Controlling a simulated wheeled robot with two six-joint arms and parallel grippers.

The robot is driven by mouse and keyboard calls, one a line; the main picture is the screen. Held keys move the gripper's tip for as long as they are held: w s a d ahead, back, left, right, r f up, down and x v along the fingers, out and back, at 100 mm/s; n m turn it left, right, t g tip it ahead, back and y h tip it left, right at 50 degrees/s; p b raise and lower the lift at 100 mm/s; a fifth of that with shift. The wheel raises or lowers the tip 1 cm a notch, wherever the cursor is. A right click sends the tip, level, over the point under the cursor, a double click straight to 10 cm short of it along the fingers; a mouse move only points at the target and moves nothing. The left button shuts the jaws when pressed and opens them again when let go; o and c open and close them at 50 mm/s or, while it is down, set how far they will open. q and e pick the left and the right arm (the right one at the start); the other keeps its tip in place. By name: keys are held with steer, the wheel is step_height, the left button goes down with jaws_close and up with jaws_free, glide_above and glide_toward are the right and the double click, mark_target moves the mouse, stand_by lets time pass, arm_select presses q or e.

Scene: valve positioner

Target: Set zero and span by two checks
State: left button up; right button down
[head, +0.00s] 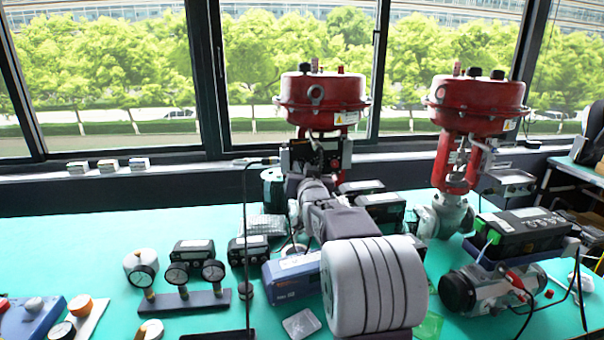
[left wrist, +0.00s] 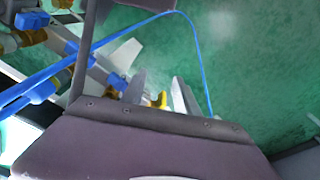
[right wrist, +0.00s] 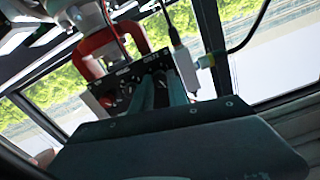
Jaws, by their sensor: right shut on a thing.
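The positioner (head: 316,157) is a dark box on the yoke under the left red valve actuator (head: 322,95). In the right wrist view the positioner's black face (right wrist: 135,84) shows small controls and white lettering. My right gripper (right wrist: 165,92) is at this face, its fingers close together and shut on a small part they mostly hide; I cannot tell which control it is. In the head view my right arm covers the contact. My left gripper (left wrist: 160,95) shows only in the left wrist view, fingers apart above a green surface. A yellow piece (left wrist: 161,99) shows between them, apparently beyond.
A second red actuator valve (head: 480,105) stands at right. A grey rotary unit (head: 490,290) lies in front of it. Three gauges on a stand (head: 187,300) and several black boxes crowd the green bench (head: 110,235). A thin black cable (head: 246,215) hangs left of my right arm.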

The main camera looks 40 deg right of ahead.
steer(key=shift+f+n+b, duration=0.1)
steer(key=shift+n+b, duration=0.4)
steer(key=shift+n, duration=0.7)
steer(key=c, duration=1.6)
jaws_free()
steer(key=shift+o, duration=0.2)
steer(key=v, duration=0.9)
